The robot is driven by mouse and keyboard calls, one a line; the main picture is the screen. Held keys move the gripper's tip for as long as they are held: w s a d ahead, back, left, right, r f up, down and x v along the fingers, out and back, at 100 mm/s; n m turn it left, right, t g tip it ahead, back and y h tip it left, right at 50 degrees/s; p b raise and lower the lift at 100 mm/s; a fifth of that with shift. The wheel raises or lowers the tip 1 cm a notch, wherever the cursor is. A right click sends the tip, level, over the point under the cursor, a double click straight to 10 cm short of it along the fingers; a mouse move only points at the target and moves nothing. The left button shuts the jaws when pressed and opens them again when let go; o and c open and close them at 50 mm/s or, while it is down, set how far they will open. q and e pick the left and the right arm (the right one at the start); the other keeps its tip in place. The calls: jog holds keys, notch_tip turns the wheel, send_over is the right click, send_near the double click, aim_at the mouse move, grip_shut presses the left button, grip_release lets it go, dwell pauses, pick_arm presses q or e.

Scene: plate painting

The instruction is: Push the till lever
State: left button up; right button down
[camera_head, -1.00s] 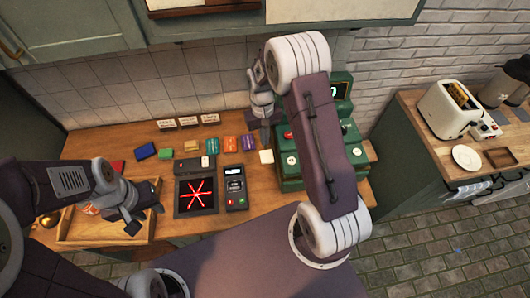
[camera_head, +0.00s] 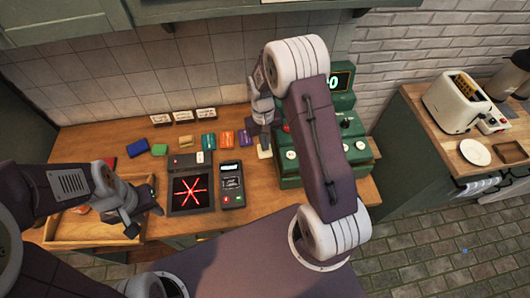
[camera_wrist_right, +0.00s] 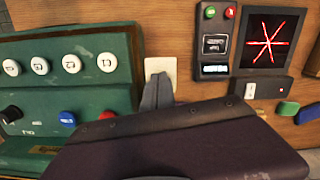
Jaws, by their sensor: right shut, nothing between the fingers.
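The green till (camera_head: 291,168) stands right of centre on the counter, partly hidden by my right arm. It has white round keys, a red button, a blue button (camera_wrist_right: 67,119) and a lit display (camera_head: 340,82). A black knob (camera_wrist_right: 10,114) shows on it in the right wrist view; I cannot tell if it is the lever. My right gripper (camera_head: 265,146) is shut and empty, left of the till. Its fingertips (camera_wrist_right: 155,84) show beside the till's edge, over a white square (camera_wrist_right: 161,67). My left gripper (camera_head: 146,219) is open and empty over the wooden tray.
A card terminal (camera_head: 231,184) and a scanner with a red star pattern (camera_head: 190,207) lie left of the till. Several coloured packets (camera_head: 208,140) and small signs line the back. The wooden tray (camera_head: 62,235) is at left. A toaster (camera_head: 455,102) stands on the right counter.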

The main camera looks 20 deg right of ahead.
jog(key=shift+a, duration=0.15)
notch_tip(320, 180, down, 4)
jog(key=b, duration=0.2)
jog(key=shift+b, duration=0.4)
jog(key=shift+r, duration=0.3)
jog(key=shift+w+r+p, duration=0.25)
jog(key=shift+w+p, duration=0.15)
jog(key=shift+w, duration=0.15)
jog(key=shift+w+r+p, duration=0.25)
jog(key=shift+w+p, duration=0.1)
jog(key=shift+w, duration=0.2)
jog(key=shift+w+f, duration=0.1)
jog(key=shift+w, duration=0.35)
notch_tip(320, 180, up, 9)
jog(key=b, duration=0.3)
jog(key=shift+w+d, duration=0.2)
jog(key=shift+w, duration=0.25)
